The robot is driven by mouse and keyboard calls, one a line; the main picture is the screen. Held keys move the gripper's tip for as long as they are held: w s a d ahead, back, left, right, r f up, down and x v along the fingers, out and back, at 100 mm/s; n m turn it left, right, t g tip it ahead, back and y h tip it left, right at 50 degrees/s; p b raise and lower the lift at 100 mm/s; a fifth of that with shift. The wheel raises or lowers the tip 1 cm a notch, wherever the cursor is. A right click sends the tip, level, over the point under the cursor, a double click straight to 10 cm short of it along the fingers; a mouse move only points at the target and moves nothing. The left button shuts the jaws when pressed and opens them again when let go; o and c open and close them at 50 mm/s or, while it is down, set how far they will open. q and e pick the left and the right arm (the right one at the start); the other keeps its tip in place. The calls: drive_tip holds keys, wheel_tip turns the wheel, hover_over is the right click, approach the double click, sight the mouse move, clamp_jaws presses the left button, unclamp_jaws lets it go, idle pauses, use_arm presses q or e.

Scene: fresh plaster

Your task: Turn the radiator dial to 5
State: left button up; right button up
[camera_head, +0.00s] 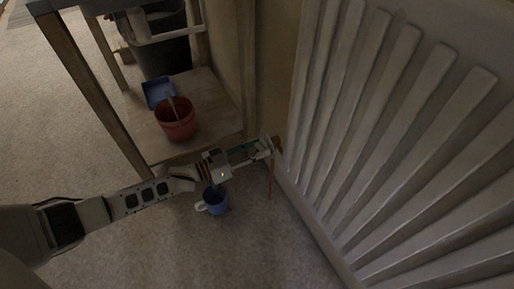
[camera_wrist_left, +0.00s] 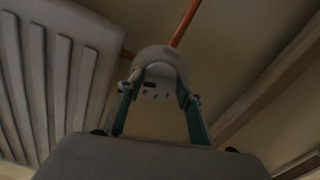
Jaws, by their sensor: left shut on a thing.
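The white radiator (camera_head: 385,130) fills the right side of the head view and shows at the left of the left wrist view (camera_wrist_left: 55,85). The pale round dial (camera_wrist_left: 160,70) shows in the left wrist view, on a copper pipe, with small dark marks on its face too blurred to read. My left gripper (camera_wrist_left: 158,100) has a finger on each side of the dial and is shut on it. In the head view my left gripper (camera_head: 268,147) reaches the radiator's lower left edge and hides most of the dial. My right gripper is not in view.
A wooden shelf unit (camera_head: 205,90) stands left of the radiator, holding a red-brown pot (camera_head: 176,120) and a blue container (camera_head: 158,92). A blue mug (camera_head: 215,200) is on the carpet below my left gripper. The carpet at left is clear.

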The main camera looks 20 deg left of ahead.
use_arm(q)
drive_tip(key=o, duration=1)
drive_tip(key=v, duration=1.2)
